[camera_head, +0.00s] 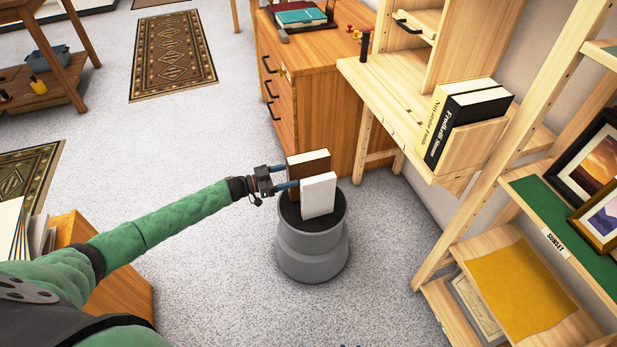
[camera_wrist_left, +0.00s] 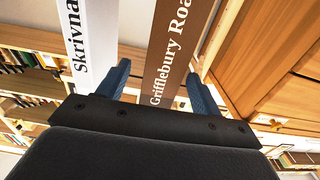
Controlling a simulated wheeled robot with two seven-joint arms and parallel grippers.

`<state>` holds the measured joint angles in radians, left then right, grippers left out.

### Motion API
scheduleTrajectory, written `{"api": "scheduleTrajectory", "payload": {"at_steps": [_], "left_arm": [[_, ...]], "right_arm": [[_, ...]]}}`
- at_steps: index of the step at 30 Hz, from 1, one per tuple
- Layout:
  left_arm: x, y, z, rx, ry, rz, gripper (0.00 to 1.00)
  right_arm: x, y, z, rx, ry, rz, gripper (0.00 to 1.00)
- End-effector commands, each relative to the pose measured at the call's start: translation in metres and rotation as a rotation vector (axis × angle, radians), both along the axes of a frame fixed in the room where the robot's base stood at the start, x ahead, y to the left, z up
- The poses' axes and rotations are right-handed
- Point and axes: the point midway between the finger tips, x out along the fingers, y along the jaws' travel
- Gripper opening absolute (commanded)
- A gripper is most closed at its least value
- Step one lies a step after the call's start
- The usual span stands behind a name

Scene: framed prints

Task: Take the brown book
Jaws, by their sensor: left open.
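The brown book (camera_head: 312,167) stands upright on a round grey stand (camera_head: 312,245), beside a white book (camera_head: 319,196). In the left wrist view the brown book's spine (camera_wrist_left: 168,50) reads "Grifflebury Roa", cut off by the frame. The white book's spine (camera_wrist_left: 92,35) there reads "Skrivna", also cut off. My left gripper (camera_head: 286,177) reaches in from the left at the books' spine side. It is open, with its blue fingers (camera_wrist_left: 158,72) on either side of the brown spine. The left finger in that view lies between the two spines, and gaps show beside the brown one. My right gripper is not in view.
A wooden drawer cabinet (camera_head: 320,80) stands behind the stand. A wooden desk (camera_head: 385,95) with a black book (camera_head: 465,120) and a cream book (camera_head: 440,105) is at the right. A shelf rack (camera_head: 480,240) is further right. Grey carpet lies open to the left.

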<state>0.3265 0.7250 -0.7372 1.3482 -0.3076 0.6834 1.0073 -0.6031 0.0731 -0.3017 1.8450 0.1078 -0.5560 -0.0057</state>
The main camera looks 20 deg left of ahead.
Motion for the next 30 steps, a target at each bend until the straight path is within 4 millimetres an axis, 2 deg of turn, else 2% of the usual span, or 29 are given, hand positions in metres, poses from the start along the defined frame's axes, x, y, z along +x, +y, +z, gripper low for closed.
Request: {"api": "scheduleTrajectory", "payload": {"at_steps": [8,15,23,24,30], "left_arm": [[0.013,-0.017,-0.001,-0.001,0.0,0.0,0.65],[0.032,-0.042,-0.002,-0.001,0.0,0.001,0.65],[0.035,-0.047,-0.003,0.001,0.001,0.001,0.65],[0.035,-0.047,-0.003,0.001,0.001,0.001,0.64],[0.035,-0.047,-0.003,0.0,0.001,0.001,0.24]], "right_arm": [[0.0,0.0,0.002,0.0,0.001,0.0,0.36],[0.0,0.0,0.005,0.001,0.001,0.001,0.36],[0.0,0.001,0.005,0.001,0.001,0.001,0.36],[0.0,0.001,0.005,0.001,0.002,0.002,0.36],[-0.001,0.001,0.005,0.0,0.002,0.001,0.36]]}}
